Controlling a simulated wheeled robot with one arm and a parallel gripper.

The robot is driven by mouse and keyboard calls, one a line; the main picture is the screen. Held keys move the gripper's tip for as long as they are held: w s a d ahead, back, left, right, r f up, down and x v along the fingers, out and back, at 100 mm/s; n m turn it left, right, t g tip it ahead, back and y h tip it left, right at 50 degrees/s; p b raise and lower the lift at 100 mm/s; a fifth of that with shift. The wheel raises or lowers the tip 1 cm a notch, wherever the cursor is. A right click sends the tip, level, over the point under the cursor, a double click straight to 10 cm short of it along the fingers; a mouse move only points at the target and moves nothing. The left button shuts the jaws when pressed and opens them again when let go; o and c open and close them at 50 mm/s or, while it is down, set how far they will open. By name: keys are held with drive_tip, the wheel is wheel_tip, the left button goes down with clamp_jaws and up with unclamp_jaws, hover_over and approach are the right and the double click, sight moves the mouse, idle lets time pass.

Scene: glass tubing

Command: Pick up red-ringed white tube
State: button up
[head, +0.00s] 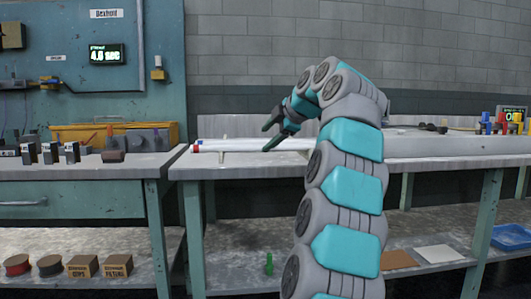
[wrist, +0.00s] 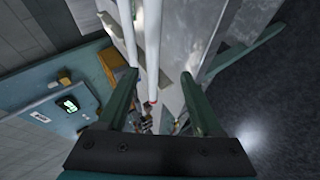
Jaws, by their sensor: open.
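The red-ringed white tube (head: 235,148) lies lengthwise on the right-hand workbench, with its red end at the bench's left edge in the head view. In the wrist view, this tube (wrist: 152,45) runs down from the top, and its red ring appears between my fingers. A second white tube (wrist: 127,30) lies beside it, to its left in the wrist view. My gripper (head: 267,138) is open and empty, close to the tubes. Its two dark green fingers (wrist: 159,78) are spread apart. I cannot tell the exact height of the fingers above the tube.
The workbench (head: 230,172) carries the tubes. A left bench (head: 130,168) holds small dark blocks and a yellow bin (head: 75,132). A gap separates the benches. Small coloured items (head: 505,122) stand at the far right. A lower shelf (head: 235,262) holds a green object (head: 269,264).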

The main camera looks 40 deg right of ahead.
drive_tip(key=shift+d+r+n+h, duration=0.1)
drive_tip(key=shift+d+n+h, duration=0.2)
drive_tip(key=shift+d, duration=0.85)
drive_tip(key=shift+x, duration=3.55)
drive_tip(key=shift+d, duration=0.1)
clamp_jaws()
